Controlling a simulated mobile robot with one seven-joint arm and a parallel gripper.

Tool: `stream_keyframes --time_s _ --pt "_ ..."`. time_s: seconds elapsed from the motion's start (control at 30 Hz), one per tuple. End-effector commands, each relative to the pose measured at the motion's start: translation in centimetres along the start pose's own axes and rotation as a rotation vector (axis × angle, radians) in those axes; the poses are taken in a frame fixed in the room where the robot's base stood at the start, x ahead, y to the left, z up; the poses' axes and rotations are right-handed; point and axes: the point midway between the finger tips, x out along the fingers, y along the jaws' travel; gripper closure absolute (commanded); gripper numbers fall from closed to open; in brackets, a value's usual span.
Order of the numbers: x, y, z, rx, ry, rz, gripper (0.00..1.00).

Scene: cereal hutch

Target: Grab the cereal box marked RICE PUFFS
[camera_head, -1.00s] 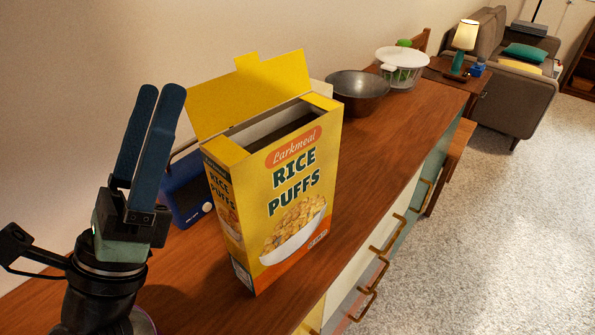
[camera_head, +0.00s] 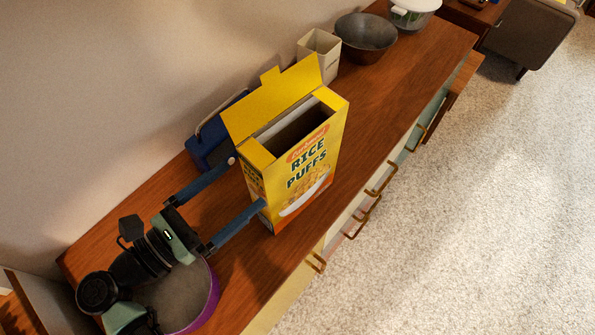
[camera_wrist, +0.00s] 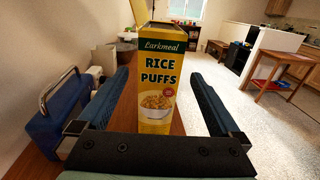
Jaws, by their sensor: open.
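The yellow RICE PUFFS box (camera_head: 308,176) stands upright on the wooden hutch top, its top flap open toward the wall. Its narrow side, also lettered RICE PUFFS, faces my gripper in the wrist view (camera_wrist: 159,82). My gripper (camera_head: 247,182) is open and level, its two blue fingers pointing at the box. In the head view the fingertips reach the box's near side, one by the wall-side edge and one by the front edge. In the wrist view the box stands between the two fingers (camera_wrist: 160,95), with a gap on each side. I cannot tell whether either finger touches it.
A blue radio-like case with a handle (camera_head: 208,138) stands by the wall, close to the wall-side finger. A purple-rimmed round container (camera_head: 213,292) is below my arm. A beige container (camera_head: 318,48), a dark bowl (camera_head: 366,38) and a white-lidded bowl (camera_head: 412,14) stand beyond the box.

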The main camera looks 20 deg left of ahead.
Motion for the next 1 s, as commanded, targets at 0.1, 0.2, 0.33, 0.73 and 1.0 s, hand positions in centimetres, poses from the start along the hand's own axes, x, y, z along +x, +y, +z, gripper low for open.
stream_keyframes --time_s 0.1,0.2,0.33,0.73,1.0 --pt "2.5 -0.1 0.3 -0.002 -0.001 -0.004 0.0" --pt "4.3 -0.1 0.3 -0.003 -0.002 -0.004 0.0" --pt "5.9 0.0 0.2 -0.001 -0.002 -0.002 0.0" --pt "10.4 0.1 0.1 -0.002 -0.003 -0.003 0.0" --pt "11.7 0.1 -0.2 0.0 -0.003 0.001 0.0"
